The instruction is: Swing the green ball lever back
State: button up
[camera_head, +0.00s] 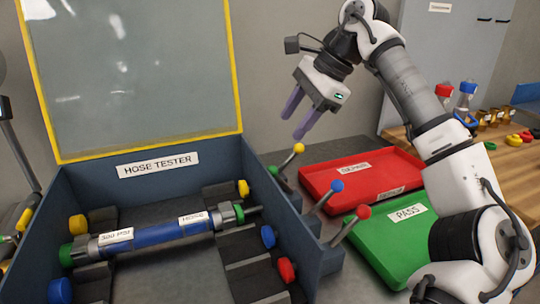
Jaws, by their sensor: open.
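A small green ball (273,170) shows at the right rear corner of the blue hose tester box, just left of the yellow ball lever. Its own rod is hard to make out. My gripper (296,124) has two purple fingers pointing down and left. It is open and empty, above the levers in the picture and apart from them. The yellow ball lever (299,148) is the ball closest to the fingertips in the picture. The blue ball lever (337,185) and the red ball lever (363,211) stand further forward along the box's right side.
The hose tester box (290,200) has its clear, yellow-framed lid (145,75) raised. A blue hose (158,236) with green ends lies inside. A red tray (325,182) and a green PASS tray (385,248) lie to the right. Bottles and rings stand on a wooden bench (480,160).

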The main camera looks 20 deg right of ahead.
aim_at(275, 167)
jog(key=shift+h, duration=0.4)
jog(key=x, duration=0.4)
jog(key=d+x, duration=0.1)
jog(key=x, duration=0.7)
jog(key=shift+s+d+f, duration=0.1)
jog(key=shift+d+f, duration=0.1)
jog(key=shift+f, duration=0.45)
grip_shut()
